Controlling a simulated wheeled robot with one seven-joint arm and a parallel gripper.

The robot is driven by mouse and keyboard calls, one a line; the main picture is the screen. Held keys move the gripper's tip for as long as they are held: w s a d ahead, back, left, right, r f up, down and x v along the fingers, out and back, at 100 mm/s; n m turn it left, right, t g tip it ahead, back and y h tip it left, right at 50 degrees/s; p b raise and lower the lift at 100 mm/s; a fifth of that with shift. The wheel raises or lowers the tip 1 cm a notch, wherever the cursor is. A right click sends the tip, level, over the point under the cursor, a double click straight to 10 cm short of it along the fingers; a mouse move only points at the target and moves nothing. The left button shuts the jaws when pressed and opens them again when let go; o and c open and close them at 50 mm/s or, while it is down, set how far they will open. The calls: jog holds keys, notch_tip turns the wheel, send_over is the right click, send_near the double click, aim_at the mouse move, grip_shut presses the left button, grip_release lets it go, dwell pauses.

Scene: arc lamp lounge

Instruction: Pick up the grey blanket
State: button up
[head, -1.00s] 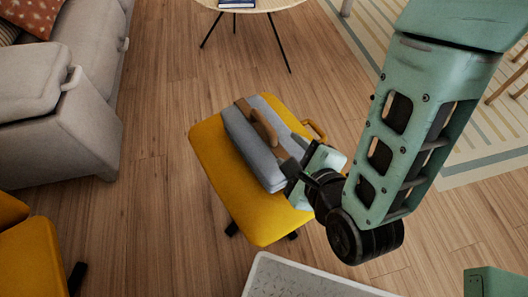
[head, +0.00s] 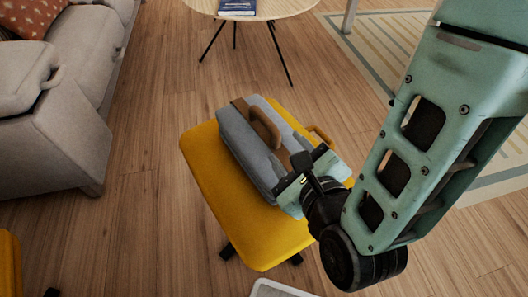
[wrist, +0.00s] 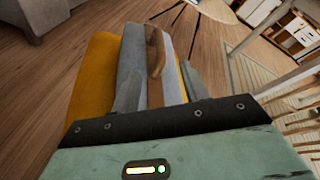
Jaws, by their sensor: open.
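The grey blanket (head: 248,150) is a folded bundle with a brown strap and a brown handle (head: 265,128) on top. It lies on a yellow ottoman (head: 225,195). In the wrist view the blanket (wrist: 130,55) lies straight ahead, with its handle (wrist: 155,50) upright. My gripper (head: 295,172) is at the near right end of the blanket, low over the ottoman. In the wrist view my gripper's two grey fingers (wrist: 158,92) are apart, with the blanket's near end between or just beyond them. I cannot tell whether they touch it.
A grey sofa (head: 60,130) stands at the left. A round table (head: 290,8) with a blue book (head: 237,7) is at the back. The wooden floor between is clear.

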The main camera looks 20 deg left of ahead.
aim_at(267, 124)
jog(key=shift+w+a+f+b, duration=0.15)
jog(key=shift+f+b, duration=0.2)
jog(key=shift+b, duration=0.75)
jog(key=b+x, duration=0.1)
jog(key=x, duration=0.6)
jog(key=shift+w+a+r, duration=0.1)
jog(key=shift+r, duration=0.1)
jog(key=b+x, duration=0.2)
jog(key=x, duration=0.3)
jog(key=shift+a, duration=0.1)
jog(key=shift+w, duration=0.1)
grip_shut()
